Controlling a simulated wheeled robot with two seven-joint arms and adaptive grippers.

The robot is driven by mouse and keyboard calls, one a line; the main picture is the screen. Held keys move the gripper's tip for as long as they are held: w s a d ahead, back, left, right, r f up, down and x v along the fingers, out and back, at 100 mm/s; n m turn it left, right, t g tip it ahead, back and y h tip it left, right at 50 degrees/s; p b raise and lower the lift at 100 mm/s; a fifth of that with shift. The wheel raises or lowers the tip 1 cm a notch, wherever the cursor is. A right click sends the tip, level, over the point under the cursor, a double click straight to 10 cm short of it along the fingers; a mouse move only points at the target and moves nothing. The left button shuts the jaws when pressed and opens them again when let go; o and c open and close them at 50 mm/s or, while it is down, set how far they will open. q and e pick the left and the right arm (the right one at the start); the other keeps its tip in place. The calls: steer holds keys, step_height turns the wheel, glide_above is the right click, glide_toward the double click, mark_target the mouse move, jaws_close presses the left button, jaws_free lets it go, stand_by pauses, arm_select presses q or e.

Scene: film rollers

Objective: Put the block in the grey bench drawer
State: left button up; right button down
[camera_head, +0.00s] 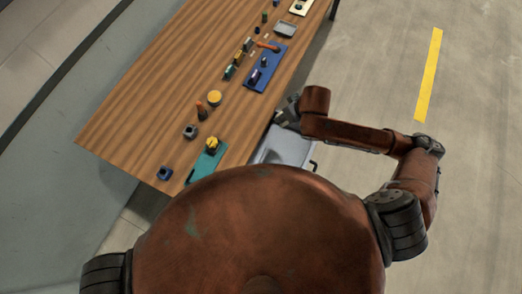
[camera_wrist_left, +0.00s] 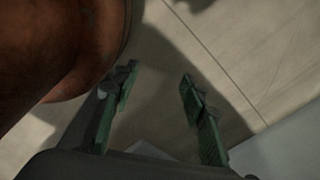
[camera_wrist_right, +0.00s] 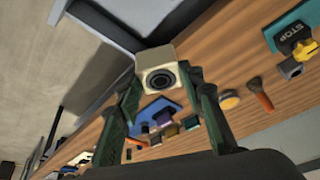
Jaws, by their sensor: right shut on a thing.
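The block (camera_wrist_right: 158,70) is cream-coloured with a dark round hole in its face. It sits between the fingertips of my right gripper (camera_wrist_right: 160,88), which is shut on it. In the head view my right gripper (camera_head: 287,112) is at the table's right edge, just beyond the grey bench drawer; the block is not clear there. The grey bench drawer (camera_head: 288,147) stands pulled out from under the table, partly hidden by my body. A grey panel (camera_wrist_right: 103,22), apparently the drawer, is beside the block in the right wrist view. My left gripper (camera_wrist_left: 158,78) is open and empty over the floor.
The wooden table (camera_head: 135,125) holds a teal board (camera_head: 207,168) with a yellow-topped stop button, a blue tray (camera_head: 266,68), a yellow round piece (camera_head: 214,97) and several small parts. The floor right of the table is clear, with a yellow stripe (camera_head: 429,75).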

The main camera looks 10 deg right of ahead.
steer(key=s+a+f+n+y, duration=0.1)
steer(key=s+a+f+n, duration=0.15)
steer(key=s+f, duration=0.4)
steer(key=n+g+y+b, duration=0.1)
steer(key=n+b, duration=0.2)
steer(key=n, duration=0.1)
glide_toward(286, 144)
steer(key=shift+w+a+f, duration=0.1)
steer(key=shift+w+a, duration=0.45)
steer(key=shift+a, duration=0.2)
arm_select(q)
steer(key=shift+s+f, duration=0.25)
steer(key=shift+f, duration=0.7)
steer(key=shift+s+f, duration=0.25)
steer(key=shift+f, duration=0.65)
arm_select(e)
steer(key=shift+w+d+f, duration=0.1)
steer(key=shift+f, duration=1.55)
steer(key=c, duration=1.3)
jaws_free()
steer(key=shift+f, duration=0.15)
